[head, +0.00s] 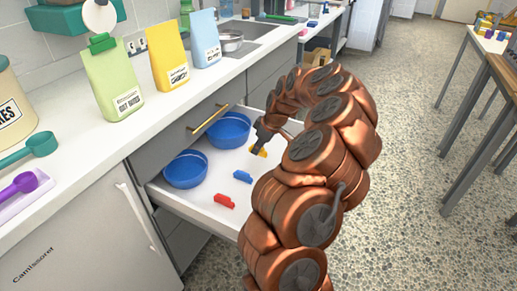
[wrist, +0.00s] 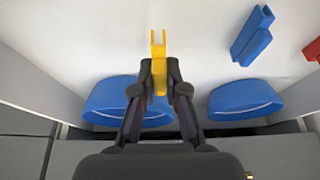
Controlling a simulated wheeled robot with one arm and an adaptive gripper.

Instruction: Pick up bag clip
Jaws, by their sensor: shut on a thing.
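A yellow bag clip (wrist: 158,50) is between my fingertips in the wrist view. My gripper (wrist: 159,78) is shut on it. In the head view my gripper (head: 258,148) reaches down into the open drawer, and the yellow clip (head: 262,152) shows partly beside its fingers. A blue clip (head: 242,176) and a red clip (head: 224,201) lie on the drawer floor. In the wrist view the blue clip (wrist: 252,38) is at upper right and the red clip (wrist: 313,50) is cut off at the right edge. I cannot tell whether the yellow clip touches the floor.
Two blue bowls (head: 185,170) (head: 229,131) stand in the open white drawer (head: 203,204), close to my fingers in the wrist view. The counter (head: 90,135) above holds a green bag (head: 116,85) with a green clip, a yellow bag (head: 167,58) and a blue bag (head: 204,40).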

